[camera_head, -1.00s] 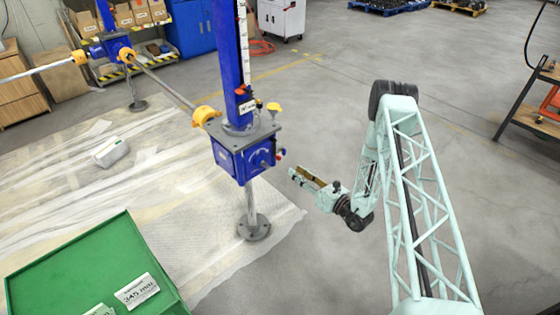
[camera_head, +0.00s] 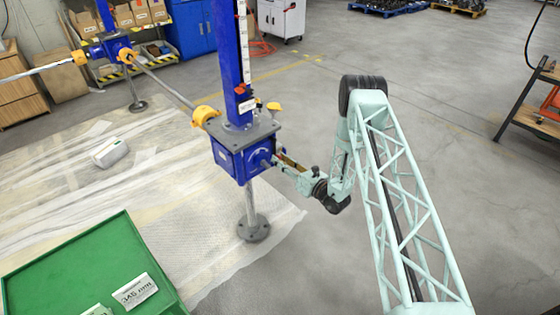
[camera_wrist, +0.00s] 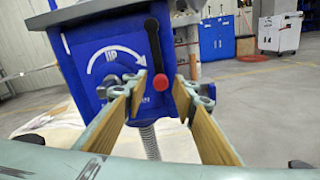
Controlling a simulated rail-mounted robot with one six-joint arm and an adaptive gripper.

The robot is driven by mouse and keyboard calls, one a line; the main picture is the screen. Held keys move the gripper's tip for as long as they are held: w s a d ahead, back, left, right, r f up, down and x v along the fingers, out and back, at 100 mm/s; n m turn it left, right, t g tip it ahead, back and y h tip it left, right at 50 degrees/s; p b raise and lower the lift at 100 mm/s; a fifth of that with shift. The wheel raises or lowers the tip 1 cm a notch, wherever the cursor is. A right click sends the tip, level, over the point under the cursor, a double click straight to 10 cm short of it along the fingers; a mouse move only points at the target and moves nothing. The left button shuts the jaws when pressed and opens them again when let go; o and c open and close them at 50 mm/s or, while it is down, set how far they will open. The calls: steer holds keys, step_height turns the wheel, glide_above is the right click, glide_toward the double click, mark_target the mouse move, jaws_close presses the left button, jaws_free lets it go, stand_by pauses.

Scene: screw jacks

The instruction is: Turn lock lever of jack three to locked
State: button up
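The nearer jack has a blue gearbox (camera_head: 232,152) under a blue column, and it fills much of the wrist view (camera_wrist: 115,60). Its lock lever (camera_wrist: 154,42) is a black bar with a red ball knob (camera_wrist: 162,82), hanging almost straight down on the face towards me. The knob shows between the fingertips of my gripper (camera_wrist: 161,92), with a small gap on each side. My gripper is open; in the head view (camera_head: 279,161) it reaches the gearbox's right side, where the lever is hidden. I cannot read a jack number.
A threaded spindle (camera_head: 250,200) runs down to a round floor plate (camera_head: 253,228). Yellow couplings (camera_head: 205,115) and a shaft join a second jack (camera_head: 108,48) at the back left. A green tray (camera_head: 85,262) stands front left.

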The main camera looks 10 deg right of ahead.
steer(key=shift+w+a, duration=0.1)
steer(key=shift+w, duration=0.1)
jaws_close()
steer(key=shift+d, duration=0.2)
stand_by(0.4)
